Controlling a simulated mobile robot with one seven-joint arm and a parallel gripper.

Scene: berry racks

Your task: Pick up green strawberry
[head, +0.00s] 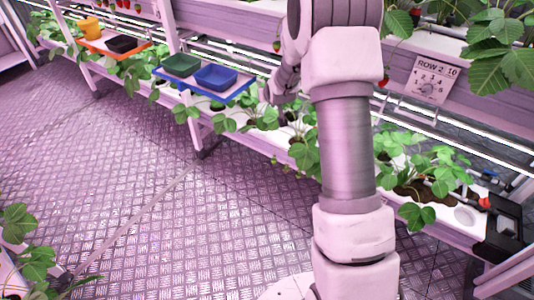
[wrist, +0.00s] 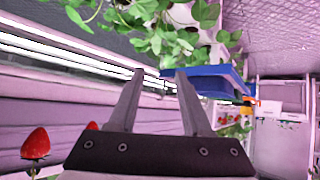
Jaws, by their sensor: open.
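I cannot make out a green strawberry for certain in either view; leaves or my arm may hide it. Red strawberries hang at the lower left of the wrist view, one large and plain (wrist: 36,144), another partly covered (wrist: 92,126). My gripper (wrist: 158,77) is open, with nothing between its two fingers. A blue shape (wrist: 208,78) shows just beyond the right finger in the wrist view, apparently the blue tray or bin.
A blue tray (head: 240,89) on the rack holds a green bin (head: 181,66) and a blue bin (head: 216,77). Leafy plants line the racks. The metal floor (head: 150,190) is clear.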

